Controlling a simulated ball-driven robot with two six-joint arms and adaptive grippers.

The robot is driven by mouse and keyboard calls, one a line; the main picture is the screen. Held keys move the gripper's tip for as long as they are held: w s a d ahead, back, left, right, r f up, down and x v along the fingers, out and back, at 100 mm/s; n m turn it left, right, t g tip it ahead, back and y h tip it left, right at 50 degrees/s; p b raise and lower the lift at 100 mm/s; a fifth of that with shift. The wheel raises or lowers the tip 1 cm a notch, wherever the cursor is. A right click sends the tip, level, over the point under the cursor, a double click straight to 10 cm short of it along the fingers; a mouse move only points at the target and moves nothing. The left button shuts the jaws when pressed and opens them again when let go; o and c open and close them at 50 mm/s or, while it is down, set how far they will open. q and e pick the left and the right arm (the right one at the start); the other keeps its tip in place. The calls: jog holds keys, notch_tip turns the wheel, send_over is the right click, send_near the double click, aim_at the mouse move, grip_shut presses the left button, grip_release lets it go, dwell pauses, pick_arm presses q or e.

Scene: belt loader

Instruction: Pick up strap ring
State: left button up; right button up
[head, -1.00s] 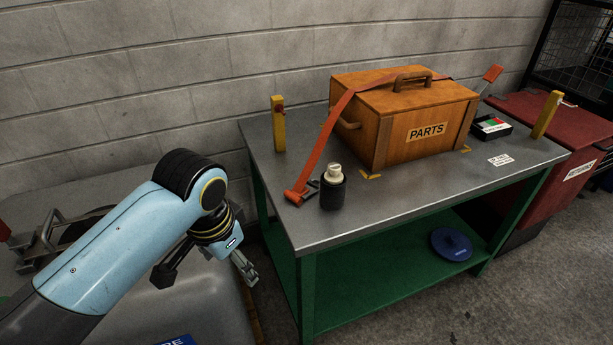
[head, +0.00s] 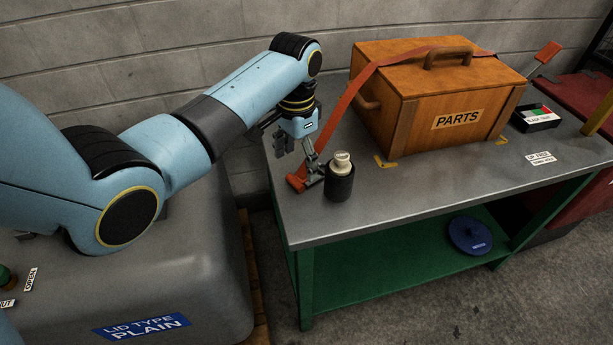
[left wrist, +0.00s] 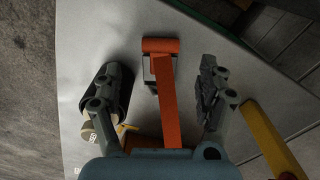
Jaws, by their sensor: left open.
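An orange strap (head: 336,118) runs over the wooden PARTS box (head: 440,105) and down to the bench's near-left corner. The strap ring, a small grey metal piece (left wrist: 150,74), shows beside the strap's orange end bar (left wrist: 160,45) in the left wrist view. In the head view the ring is mostly hidden by my gripper, while the end bar (head: 296,183) shows. My left gripper (head: 300,158) is open above the strap end, pointing down. In the left wrist view, the strap lies between its two spread fingers (left wrist: 158,92), and it appears empty.
A black cup with a cream-coloured top (head: 340,177) stands just right of the strap end, close to one finger. A yellow post (left wrist: 270,140) shows near the other finger. A black tray (head: 535,118) lies right of the box. The bench front (head: 420,195) is clear.

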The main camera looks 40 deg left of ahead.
aim_at(301, 177)
pick_arm(q)
jog(key=f, duration=0.3)
jog(key=f+b, duration=0.1)
jog(key=f, duration=0.1)
jog(key=shift+w+d+f, duration=0.1)
jog(key=shift+w+f, duration=0.05)
jog(key=shift+w, duration=0.1)
pick_arm(e)
jog(key=shift+w+d+f, duration=0.4)
jog(key=shift+w, duration=0.3)
pick_arm(q)
jog(key=shift+c, duration=0.3)
jog(key=c, duration=1.3)
jog(key=shift+r, duration=0.35)
jog(key=shift+c, duration=0.2)
notch_tip(301, 177, up, 9)
jog(key=p, duration=0.1)
jog(key=shift+r+p, duration=0.2)
jog(key=shift+p, duration=0.2)
pick_arm(e)
jog(key=shift+s+a+r, duration=0.1)
jog(key=shift+a+r, duration=0.05)
jog(key=shift+r, duration=0.7)
